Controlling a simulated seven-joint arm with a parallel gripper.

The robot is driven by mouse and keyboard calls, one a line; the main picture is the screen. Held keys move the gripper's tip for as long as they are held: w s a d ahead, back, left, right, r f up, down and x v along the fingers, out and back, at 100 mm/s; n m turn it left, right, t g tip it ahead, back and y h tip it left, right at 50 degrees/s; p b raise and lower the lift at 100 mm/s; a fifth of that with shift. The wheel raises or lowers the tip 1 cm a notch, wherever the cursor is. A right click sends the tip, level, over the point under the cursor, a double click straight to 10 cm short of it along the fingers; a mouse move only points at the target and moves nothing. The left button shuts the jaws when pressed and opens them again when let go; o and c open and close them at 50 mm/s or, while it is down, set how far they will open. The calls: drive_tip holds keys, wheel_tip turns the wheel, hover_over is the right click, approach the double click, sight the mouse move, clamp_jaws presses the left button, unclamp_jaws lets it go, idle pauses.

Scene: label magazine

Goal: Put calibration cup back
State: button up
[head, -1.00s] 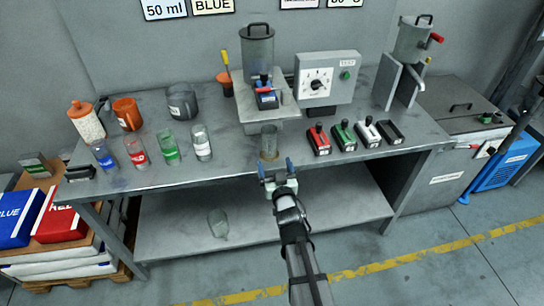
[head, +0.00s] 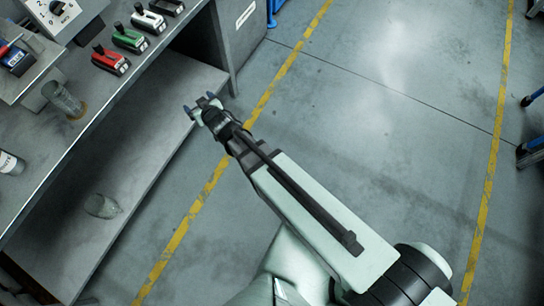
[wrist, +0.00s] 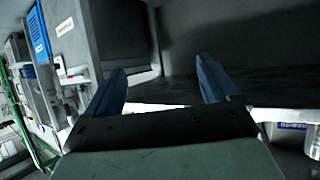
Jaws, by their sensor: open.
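A clear glass cup (head: 64,99) with an amber tint at its base stands near the front edge of the bench, before the grey stand. A second clear cup (head: 102,206) is on the lower shelf; it looks empty. I cannot tell from any label which is the calibration cup. My gripper (head: 199,103) is open and empty, with its two blue fingertips apart, in front of the bench and to the right of both cups.
Red (head: 110,61), green (head: 130,39), white (head: 149,20) and black (head: 167,6) holders line the bench top (head: 60,150). A white-labelled glass (head: 10,163) stands at the left edge. The lower shelf (head: 150,130) is mostly bare.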

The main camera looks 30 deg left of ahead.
drive_tip(key=w+d+f+m+h, duration=0.25)
drive_tip(key=w+d+f, duration=0.35)
drive_tip(key=d, duration=0.4)
drive_tip(key=w+d+f+m+h, duration=0.1)
drive_tip(key=w+d+f+h, duration=0.2)
drive_tip(key=w+d+f, duration=0.5)
drive_tip(key=s+d+f+m+g+h, duration=0.1)
drive_tip(key=d+f+m+h, duration=0.15)
drive_tip(key=d, duration=0.85)
drive_tip(key=s+d+f+m+g+h, duration=0.15)
drive_tip(key=d+f, duration=0.25)
drive_tip(key=d, duration=0.7)
drive_tip(key=s+d+f+m+g+h, duration=0.1)
drive_tip(key=s+d+f+g, duration=0.15)
drive_tip(key=d, duration=0.55)
drive_tip(key=s+d+f+m+g+h, duration=0.15)
drive_tip(key=s+d, duration=0.25)
drive_tip(key=d, duration=0.4)
drive_tip(key=s+d+m+g, duration=0.1)
drive_tip(key=s+d+g, duration=0.1)
drive_tip(key=s+d, duration=0.3)
drive_tip(key=s+d+m+g, duration=0.2)
drive_tip(key=s+d, duration=0.3)
drive_tip(key=s, duration=0.5)
drive_tip(key=shift+d+g+y, duration=0.25)
drive_tip(key=shift+g+y, duration=0.15)
drive_tip(key=shift+g, duration=0.35)
drive_tip(key=shift+r, duration=0.1)
